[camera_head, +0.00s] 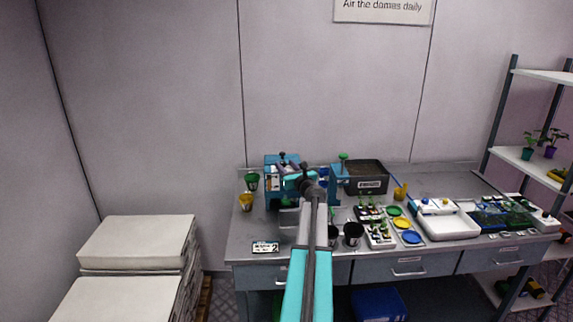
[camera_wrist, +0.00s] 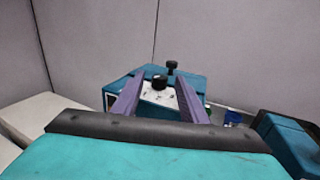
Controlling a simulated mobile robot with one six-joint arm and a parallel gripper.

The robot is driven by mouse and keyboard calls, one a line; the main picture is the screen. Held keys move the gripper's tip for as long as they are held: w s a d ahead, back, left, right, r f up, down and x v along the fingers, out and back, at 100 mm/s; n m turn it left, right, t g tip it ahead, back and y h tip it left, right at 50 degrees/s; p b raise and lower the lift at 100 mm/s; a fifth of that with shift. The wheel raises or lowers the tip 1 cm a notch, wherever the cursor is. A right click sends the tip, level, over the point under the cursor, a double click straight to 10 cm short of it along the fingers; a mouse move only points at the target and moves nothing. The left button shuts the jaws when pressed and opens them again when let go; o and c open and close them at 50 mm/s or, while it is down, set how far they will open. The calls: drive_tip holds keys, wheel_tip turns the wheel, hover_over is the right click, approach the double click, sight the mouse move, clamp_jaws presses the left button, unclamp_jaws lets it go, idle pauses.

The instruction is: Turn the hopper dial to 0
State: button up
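The hopper is a teal box (camera_wrist: 195,82) at the left part of the bench; it also shows in the head view (camera_head: 271,189), partly behind my arm. A black dial knob (camera_wrist: 160,83) stands on a white marked plate (camera_wrist: 157,97) on its top. The marks and the dial's setting are too small to read. A second black knob (camera_wrist: 172,67) stands farther back. My gripper (camera_wrist: 159,79) is open, its two purple fingers apart with the dial visible between them. In the head view my gripper (camera_head: 297,181) is over the hopper. I cannot tell whether the fingers touch the knob.
A teal stand with a green knob (camera_head: 343,157) and a dark soil bin (camera_head: 366,178) are right of the hopper. Green (camera_head: 252,181) and yellow (camera_head: 246,202) cups stand left. A white tray (camera_head: 448,229) and a shelf rack (camera_head: 508,151) are farther right.

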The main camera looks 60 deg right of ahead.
drive_tip(key=shift+w+d, duration=0.2)
drive_tip(key=shift+w, duration=0.1)
